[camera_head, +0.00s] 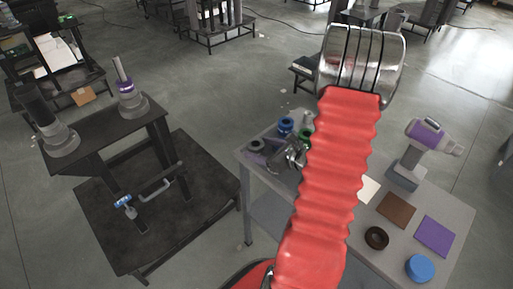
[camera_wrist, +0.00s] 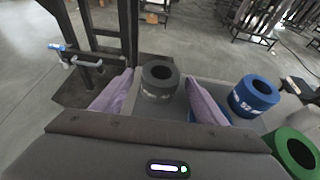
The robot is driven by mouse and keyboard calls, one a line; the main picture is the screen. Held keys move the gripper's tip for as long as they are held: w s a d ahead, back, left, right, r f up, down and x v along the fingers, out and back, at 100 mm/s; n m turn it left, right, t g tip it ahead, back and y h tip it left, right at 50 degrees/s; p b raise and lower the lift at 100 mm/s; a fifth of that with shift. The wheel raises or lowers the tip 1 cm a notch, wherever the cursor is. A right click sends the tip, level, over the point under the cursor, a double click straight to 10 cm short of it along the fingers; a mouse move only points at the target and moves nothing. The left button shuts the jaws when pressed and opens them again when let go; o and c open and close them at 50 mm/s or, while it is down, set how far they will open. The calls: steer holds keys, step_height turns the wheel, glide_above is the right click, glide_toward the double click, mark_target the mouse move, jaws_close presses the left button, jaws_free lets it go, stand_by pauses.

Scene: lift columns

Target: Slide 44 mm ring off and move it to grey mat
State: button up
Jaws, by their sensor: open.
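My gripper (camera_wrist: 158,98) is open in the wrist view, its two purple fingers apart. A dark grey ring (camera_wrist: 158,88) with a blurred pale label shows between the fingers, with gaps on both sides. This ring also shows in the head view (camera_head: 255,146), beside my gripper (camera_head: 282,160). A blue ring (camera_wrist: 254,95), its label seeming to read 52, and a green ring (camera_wrist: 292,150) are to its right. I cannot read which ring is marked 44 mm. A grey mat cannot be made out clearly; my arm hides part of the table.
The grey table (camera_head: 452,215) also bears a brown mat (camera_head: 396,209), a purple mat (camera_head: 436,236), a dark ring (camera_head: 376,238), a blue disc (camera_head: 420,268) and a purple-and-grey tool (camera_head: 425,136). A black stand (camera_head: 108,128) with two posts is at the left.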

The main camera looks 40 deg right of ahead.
steer(key=v, duration=1.1)
steer(key=shift+s, duration=0.15)
stand_by(0.7)
steer(key=shift+s+a+f+n, duration=0.1)
steer(key=shift+a+f+n, duration=0.15)
steer(key=shift+n, duration=0.05)
steer(key=s+a+r+n+g+y, duration=0.1)
steer(key=s+a+n+g+y, duration=0.15)
steer(key=a+n+g, duration=0.45)
steer(key=s+a+r+n+g+y, duration=0.1)
steer(key=s+a+n+g, duration=0.2)
steer(key=a+n, duration=0.7)
steer(key=w+a+r+n+t+h, duration=0.2)
steer(key=a+r+n+h, duration=0.2)
steer(key=a+r+n, duration=1.1)
steer(key=r+n, duration=0.1)
steer(key=n, duration=0.1)
steer(key=shift+a+n, duration=0.2)
steer(key=shift+n, duration=0.1)
